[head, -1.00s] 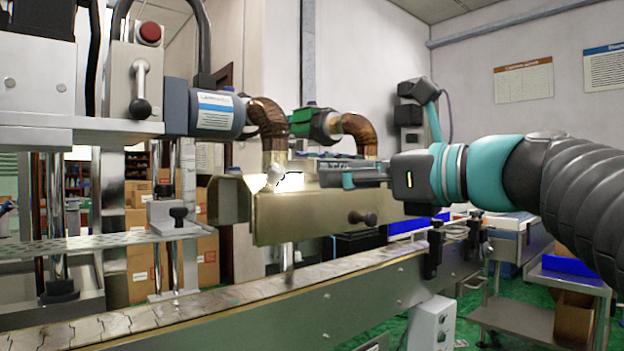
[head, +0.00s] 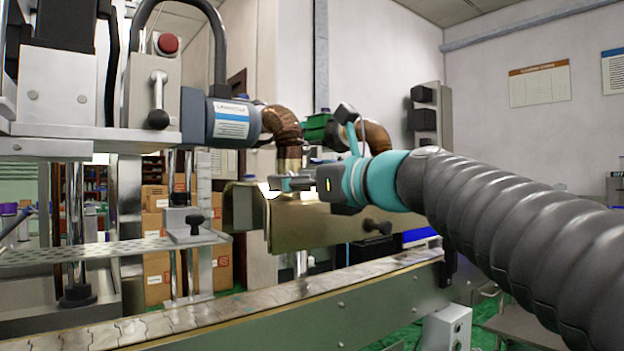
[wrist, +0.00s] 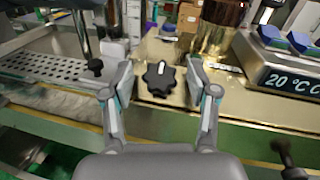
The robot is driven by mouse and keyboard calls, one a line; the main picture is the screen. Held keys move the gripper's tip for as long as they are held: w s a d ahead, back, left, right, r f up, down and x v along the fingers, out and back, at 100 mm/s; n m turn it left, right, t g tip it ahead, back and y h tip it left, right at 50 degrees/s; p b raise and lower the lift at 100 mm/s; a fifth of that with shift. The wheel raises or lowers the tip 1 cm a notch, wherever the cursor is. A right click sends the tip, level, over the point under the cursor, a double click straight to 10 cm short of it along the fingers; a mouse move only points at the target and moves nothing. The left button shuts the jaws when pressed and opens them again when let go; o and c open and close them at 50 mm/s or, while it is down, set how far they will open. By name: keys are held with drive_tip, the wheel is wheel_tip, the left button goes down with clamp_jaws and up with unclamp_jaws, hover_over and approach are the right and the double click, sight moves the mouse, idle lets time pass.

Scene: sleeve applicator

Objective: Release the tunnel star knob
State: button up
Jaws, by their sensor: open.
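The star knob (wrist: 158,78) is black and lobed, with a white mark on top. It sits on the brassy tunnel cover (wrist: 150,103) in the wrist view. My gripper (wrist: 160,68) is open, with one finger on either side of the knob in the picture and visible gaps on both sides. Whether the fingertips are level with the knob cannot be told. In the head view my gripper (head: 285,183) is over the top of the tunnel (head: 320,225). I cannot make out the star knob there.
Copper-brown elbow ducts (head: 283,125) rise just behind the gripper, one joined to a grey blower (head: 215,118). A display reading 20 °C (wrist: 293,82) stands right of the knob. A small black knob (wrist: 95,66) is at left. The conveyor (head: 220,310) runs below.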

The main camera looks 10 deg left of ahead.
drive_tip(key=shift+w+a, duration=0.1)
drive_tip(key=shift+a, duration=0.15)
clamp_jaws()
